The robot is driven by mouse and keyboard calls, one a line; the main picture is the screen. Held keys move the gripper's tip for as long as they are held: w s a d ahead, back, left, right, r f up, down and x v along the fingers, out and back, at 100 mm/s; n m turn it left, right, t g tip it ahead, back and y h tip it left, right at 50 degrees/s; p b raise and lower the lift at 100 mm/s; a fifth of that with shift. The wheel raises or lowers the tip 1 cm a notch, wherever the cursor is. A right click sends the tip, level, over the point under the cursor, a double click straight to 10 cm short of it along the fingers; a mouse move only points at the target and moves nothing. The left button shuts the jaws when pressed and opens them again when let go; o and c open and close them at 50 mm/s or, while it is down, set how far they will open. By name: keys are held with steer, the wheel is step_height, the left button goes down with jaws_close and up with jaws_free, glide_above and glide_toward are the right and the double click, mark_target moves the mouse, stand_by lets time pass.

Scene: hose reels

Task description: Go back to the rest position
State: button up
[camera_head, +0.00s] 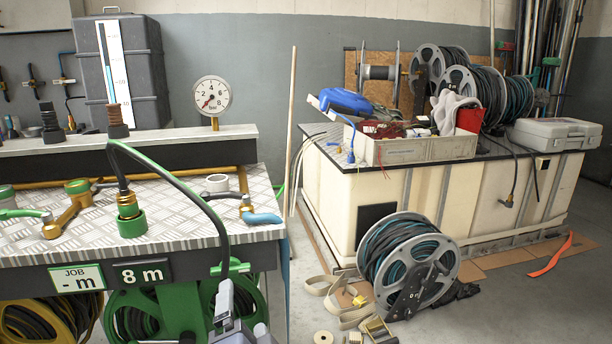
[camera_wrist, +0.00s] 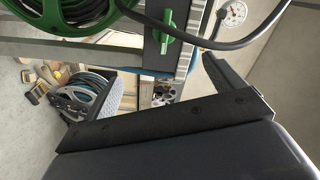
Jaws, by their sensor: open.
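My gripper (camera_head: 243,312) is at the bottom of the head view, in front of the bench edge and the green hose reel (camera_head: 150,318) below it. In the wrist view my gripper (camera_wrist: 138,80) has its two dark fingers wide apart, with nothing seen held between them. A black hose (camera_head: 190,190) arches from a green-based fitting (camera_head: 130,215) on the bench down behind my gripper. The hose also shows at the top of the wrist view (camera_wrist: 235,44), apart from the fingers.
The metal-topped bench (camera_head: 190,220) carries pipes, valves and a pressure gauge (camera_head: 211,95). A grey hose reel (camera_head: 405,262) and straps (camera_head: 335,298) lie on the floor at right, before a cream cabinet (camera_head: 385,195).

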steer(key=shift+w+d+r+m+y+b, duration=0.1)
steer(key=shift+w+m+b, duration=0.1)
steer(key=shift+m+b, duration=0.5)
steer(key=shift+w+d+m+y+b, duration=0.1)
steer(key=shift+w+m+b, duration=0.1)
steer(key=shift+m+b, duration=0.55)
steer(key=shift+w+d+r+m+y+b, duration=0.1)
steer(key=shift+w+m+b, duration=0.1)
steer(key=shift+m+b, duration=0.5)
